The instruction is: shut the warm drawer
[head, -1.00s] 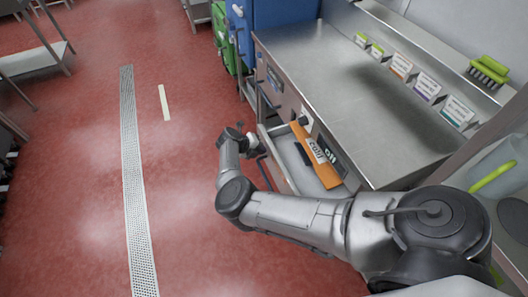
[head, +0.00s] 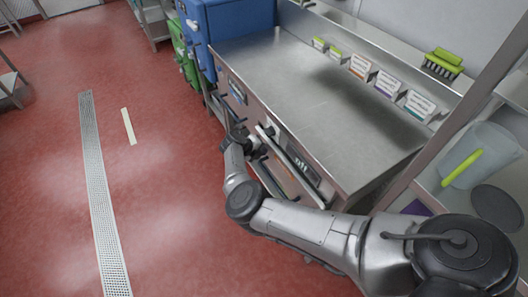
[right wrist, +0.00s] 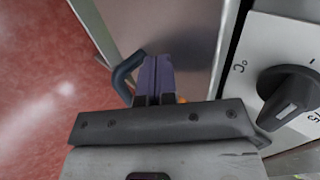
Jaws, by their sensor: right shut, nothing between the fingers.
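The warm drawer (head: 291,168) is in the steel counter's front in the head view. Its pale front edge lies close to the panel; a narrow dark strip shows behind it, and I cannot tell whether it is fully shut. The drawer's inside is hidden. My right gripper (head: 256,146) is at the drawer's far left end. In the right wrist view, my right gripper (right wrist: 155,80) is shut and empty, fingers pointing at a metal surface (right wrist: 185,40), with a dark curved handle (right wrist: 126,74) beside them. Contact is not clear. My left gripper is not in view.
A dark knob (right wrist: 290,92) on a white panel is right of the fingers in the right wrist view. The steel counter top (head: 330,110) is bare. A blue cabinet (head: 235,20) stands at its far end. The red floor (head: 165,215) on the left is open.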

